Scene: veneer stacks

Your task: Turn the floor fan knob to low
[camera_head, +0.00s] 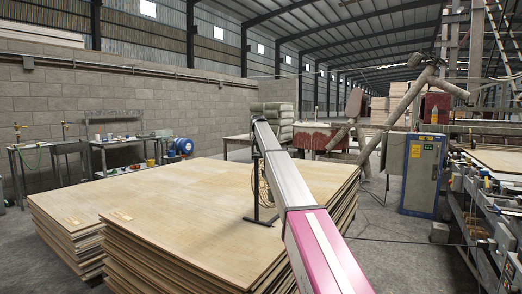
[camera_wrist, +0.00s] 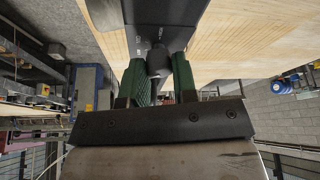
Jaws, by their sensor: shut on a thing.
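The floor fan (camera_head: 264,212) is dark and stands on the veneer stack in the head view, mostly hidden behind my arm. Part of its round wire cage shows to the left of the arm. In the wrist view the fan's dark housing (camera_wrist: 160,12) fills the top centre. The dark grey knob (camera_wrist: 157,62) sits below it, between the green finger pads of my gripper (camera_wrist: 159,72). My gripper is shut on the knob. The knob's setting cannot be read. The gripper is hidden in the head view.
Wide veneer stacks (camera_head: 160,205) lie under and around the fan. A blue cabinet (camera_head: 421,175) and a machine line stand at right. Workbenches (camera_head: 122,150) stand along the block wall at left. Bare concrete floor shows between the stacks and the cabinet.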

